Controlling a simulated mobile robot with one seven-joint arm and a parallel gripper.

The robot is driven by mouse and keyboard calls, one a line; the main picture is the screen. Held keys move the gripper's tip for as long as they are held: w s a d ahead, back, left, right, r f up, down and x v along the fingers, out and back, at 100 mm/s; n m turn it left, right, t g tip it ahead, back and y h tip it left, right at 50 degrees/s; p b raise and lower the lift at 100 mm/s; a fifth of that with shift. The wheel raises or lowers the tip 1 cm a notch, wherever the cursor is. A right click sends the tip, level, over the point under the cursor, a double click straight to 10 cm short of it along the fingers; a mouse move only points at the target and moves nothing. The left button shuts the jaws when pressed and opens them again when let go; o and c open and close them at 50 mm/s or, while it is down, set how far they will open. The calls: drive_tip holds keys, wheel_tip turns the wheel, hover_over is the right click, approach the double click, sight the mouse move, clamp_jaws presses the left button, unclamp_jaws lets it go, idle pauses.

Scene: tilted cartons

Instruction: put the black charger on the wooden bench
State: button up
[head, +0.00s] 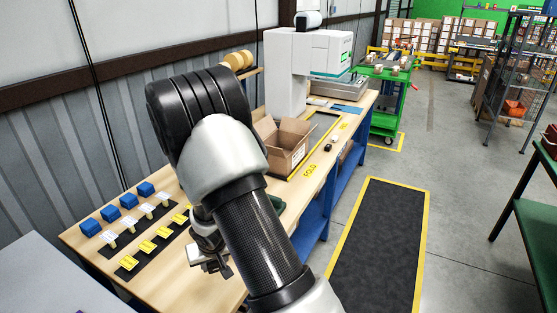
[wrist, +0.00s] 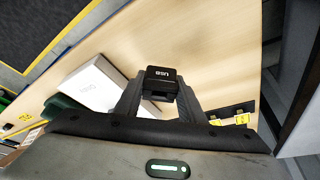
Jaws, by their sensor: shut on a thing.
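The black charger (wrist: 162,74), with white USB lettering on its face, sits between my gripper's two fingers (wrist: 161,96) in the wrist view. My gripper is shut on it. The wooden bench (wrist: 215,45) fills most of the view behind the charger; I cannot tell how far the charger is from its surface. In the head view my gripper (head: 214,264) is over the near part of the wooden bench (head: 182,286), partly behind my arm. The charger cannot be made out there.
A white box (wrist: 98,86) and a dark green item (wrist: 62,112) lie left of the fingers in the wrist view. Blue blocks (head: 128,201) and yellow pieces (head: 146,246) line the bench's left side. An open carton (head: 284,147) stands further back.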

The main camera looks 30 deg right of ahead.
drive_tip(key=w+a+r+m+b, duration=0.1)
drive_tip(key=w+a+r+b, duration=0.45)
drive_tip(key=w+a, duration=0.6)
drive_tip(key=f, duration=0.6)
drive_tip(key=f+p, duration=0.1)
drive_tip(key=f, duration=0.2)
drive_tip(key=shift+w+d+f, duration=0.15)
drive_tip(key=shift+w+f, duration=0.05)
drive_tip(key=shift+w, duration=0.05)
drive_tip(key=shift+f, duration=0.15)
drive_tip(key=o, duration=1.1)
drive_tip(key=shift+c, duration=0.2)
